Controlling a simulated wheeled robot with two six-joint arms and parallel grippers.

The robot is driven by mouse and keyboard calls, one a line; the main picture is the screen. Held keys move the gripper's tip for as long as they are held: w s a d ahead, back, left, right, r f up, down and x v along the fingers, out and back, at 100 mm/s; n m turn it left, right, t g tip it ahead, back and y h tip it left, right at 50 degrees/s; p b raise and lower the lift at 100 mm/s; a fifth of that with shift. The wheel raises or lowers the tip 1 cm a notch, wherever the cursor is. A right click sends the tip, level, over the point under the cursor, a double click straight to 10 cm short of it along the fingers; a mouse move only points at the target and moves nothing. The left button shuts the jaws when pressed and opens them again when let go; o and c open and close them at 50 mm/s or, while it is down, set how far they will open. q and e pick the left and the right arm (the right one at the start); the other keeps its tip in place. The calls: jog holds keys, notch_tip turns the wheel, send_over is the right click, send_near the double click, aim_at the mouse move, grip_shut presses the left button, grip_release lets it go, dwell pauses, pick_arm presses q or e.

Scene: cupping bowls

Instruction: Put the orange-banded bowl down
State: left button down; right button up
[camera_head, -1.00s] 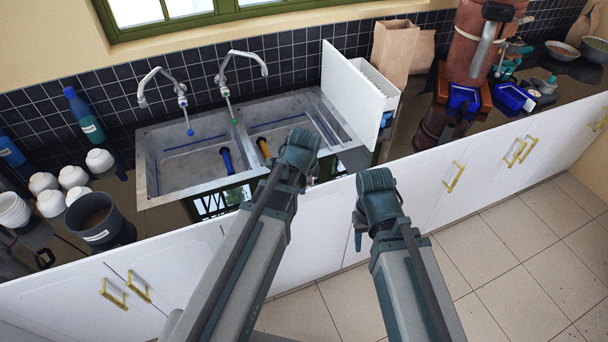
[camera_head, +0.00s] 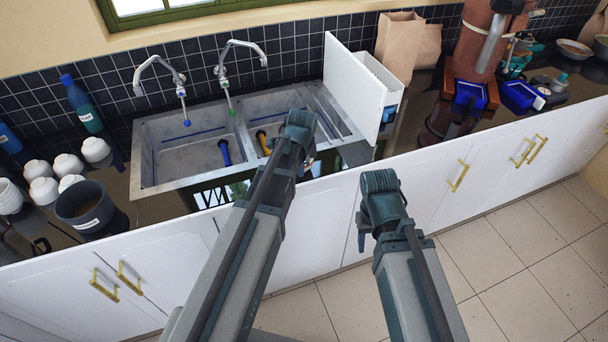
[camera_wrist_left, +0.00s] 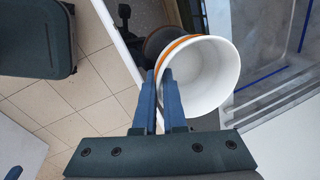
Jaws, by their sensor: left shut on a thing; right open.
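The orange-banded bowl (camera_wrist_left: 205,75) is white with an orange stripe below its rim. In the left wrist view it is tilted, with its open inside toward the camera. My left gripper (camera_wrist_left: 166,78) is shut on its near-left wall, at the orange band. In the head view my left gripper (camera_head: 300,130) hangs over the counter's front edge by the sink, and the wrist hides most of the bowl. My right gripper (camera_head: 367,228) is open, in front of the cabinets; its fingers are mostly hidden.
The double sink (camera_head: 165,188) lies behind my left gripper, with two taps above it. White bowls (camera_head: 96,150) and a dark pot (camera_head: 90,208) stand at the left. A white upright panel (camera_head: 352,85) stands right of the sink. Paper bags (camera_head: 398,45) are behind it.

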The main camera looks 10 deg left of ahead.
pick_arm(q)
jog(key=shift+f, duration=0.3)
jog(key=shift+r, duration=0.1)
pick_arm(e)
jog(key=shift+f, duration=0.2)
pick_arm(q)
jog(key=shift+f, duration=0.25)
jog(key=c, duration=1)
grip_release()
jog(key=shift+r, duration=0.1)
pick_arm(e)
jog(key=shift+f, duration=0.15)
pick_arm(q)
jog(key=shift+r, duration=0.15)
